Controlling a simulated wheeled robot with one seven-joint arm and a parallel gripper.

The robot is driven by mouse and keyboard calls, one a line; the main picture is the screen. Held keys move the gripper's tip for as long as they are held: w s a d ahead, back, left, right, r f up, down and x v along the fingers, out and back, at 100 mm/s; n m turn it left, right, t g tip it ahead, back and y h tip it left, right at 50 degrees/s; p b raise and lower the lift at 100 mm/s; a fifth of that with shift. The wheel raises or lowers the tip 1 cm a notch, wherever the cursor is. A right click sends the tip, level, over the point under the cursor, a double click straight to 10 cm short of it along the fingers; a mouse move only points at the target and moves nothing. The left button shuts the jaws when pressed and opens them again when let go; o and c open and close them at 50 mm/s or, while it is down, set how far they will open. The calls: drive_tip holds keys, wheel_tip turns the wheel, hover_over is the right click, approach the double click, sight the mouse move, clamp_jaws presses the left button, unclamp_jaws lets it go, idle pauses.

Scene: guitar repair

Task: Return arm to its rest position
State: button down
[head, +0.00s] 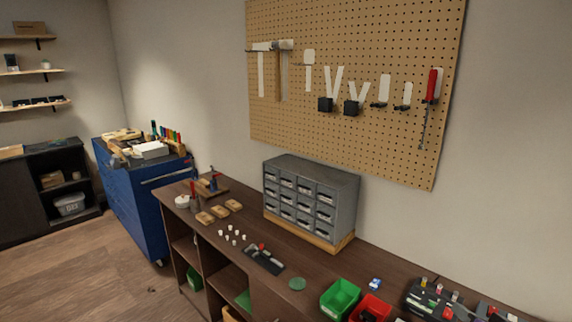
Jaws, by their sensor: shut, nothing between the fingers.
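My arm and my gripper do not show in the head view. The view looks down on a dark wooden workbench (333,262) along the wall, with a tan pegboard (350,55) above it. Where my arm is relative to these cannot be told from this frame.
On the bench stand a grey drawer cabinet (311,199), a green bin (340,298), a red bin (371,308) and small loose parts. A blue tool cabinet (131,204) stands left of the bench. Wooden floor (95,275) is clear at the lower left.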

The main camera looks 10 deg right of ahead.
drive_tip(key=s+a+f+n+y+b, duration=0.1)
drive_tip(key=s+a+n, duration=0.1)
drive_tip(key=s+a, duration=0.7)
drive_tip(key=s+a+f+n+t+y+b, duration=0.1)
drive_tip(key=s+a+n, duration=0.2)
drive_tip(key=s+a, duration=0.5)
drive_tip(key=s+a+f+n+t+y+b, duration=0.1)
drive_tip(key=s+a, duration=0.8)
drive_tip(key=s, duration=1)
drive_tip(key=shift+s+a+f+n+b, duration=0.3)
drive_tip(key=shift+n+b, duration=0.25)
drive_tip(key=shift+n, duration=0.25)
